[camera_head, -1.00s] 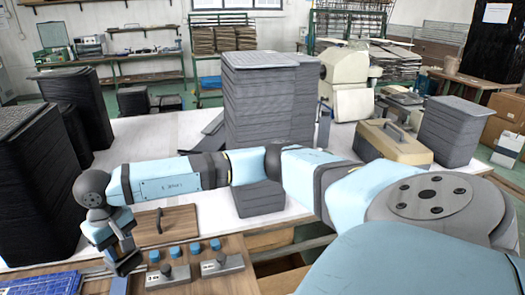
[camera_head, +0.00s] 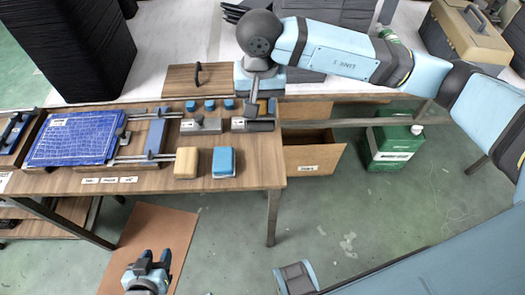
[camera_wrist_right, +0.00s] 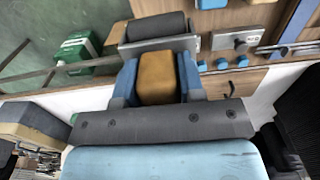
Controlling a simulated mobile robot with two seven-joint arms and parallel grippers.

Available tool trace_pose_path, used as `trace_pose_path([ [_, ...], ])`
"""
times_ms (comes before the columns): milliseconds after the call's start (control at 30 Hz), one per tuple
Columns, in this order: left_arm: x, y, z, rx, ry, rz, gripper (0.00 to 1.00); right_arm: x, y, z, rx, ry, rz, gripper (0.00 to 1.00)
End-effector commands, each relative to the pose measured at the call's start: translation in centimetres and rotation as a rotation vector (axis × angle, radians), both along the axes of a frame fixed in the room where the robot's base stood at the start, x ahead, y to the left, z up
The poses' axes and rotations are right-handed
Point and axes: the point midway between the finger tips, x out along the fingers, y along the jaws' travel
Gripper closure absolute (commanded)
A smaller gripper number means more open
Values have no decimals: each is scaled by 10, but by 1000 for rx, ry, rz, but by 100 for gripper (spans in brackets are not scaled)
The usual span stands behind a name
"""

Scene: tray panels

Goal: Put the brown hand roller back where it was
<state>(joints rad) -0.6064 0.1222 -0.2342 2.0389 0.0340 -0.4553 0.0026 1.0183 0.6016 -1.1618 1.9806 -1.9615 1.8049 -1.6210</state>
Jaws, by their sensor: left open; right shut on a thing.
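My right gripper (camera_head: 261,107) is shut on the brown handle of the hand roller (camera_wrist_right: 157,78), between blue fingers. A dark cylinder (camera_wrist_right: 158,27), seemingly its roller, lies just beyond the fingers in the wrist view, behind a grey strip. In the head view the gripper points down at the right end of the bench, at a labelled grey holder (camera_head: 239,123). I cannot tell whether the roller touches the holder. My left gripper (camera_head: 152,258) is open and empty, low in front of the bench, over a brown board.
On the bench (camera_head: 255,172) left of the right gripper are another grey block (camera_head: 201,126), several small blue blocks, a tan block (camera_head: 187,162), a blue block (camera_head: 223,161) and a blue mat (camera_head: 75,138). A handled wooden panel (camera_head: 190,76) lies behind. A green can (camera_head: 393,145) stands right.

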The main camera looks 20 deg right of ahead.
Motion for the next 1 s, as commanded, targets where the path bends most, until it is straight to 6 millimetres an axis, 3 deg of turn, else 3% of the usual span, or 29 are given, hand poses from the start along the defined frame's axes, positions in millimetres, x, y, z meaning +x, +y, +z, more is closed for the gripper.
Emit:
trace_pose_path([
  [200,-1,0,2,1,1,1,57,-1,-1,-61,-1,7,0,86],
  [400,-1,0,2,4,2,0,57,0,0,-109,0,4,1,86],
  [1000,-2,3,2,13,0,-7,57,0,0,-173,-1,1,2,86],
])
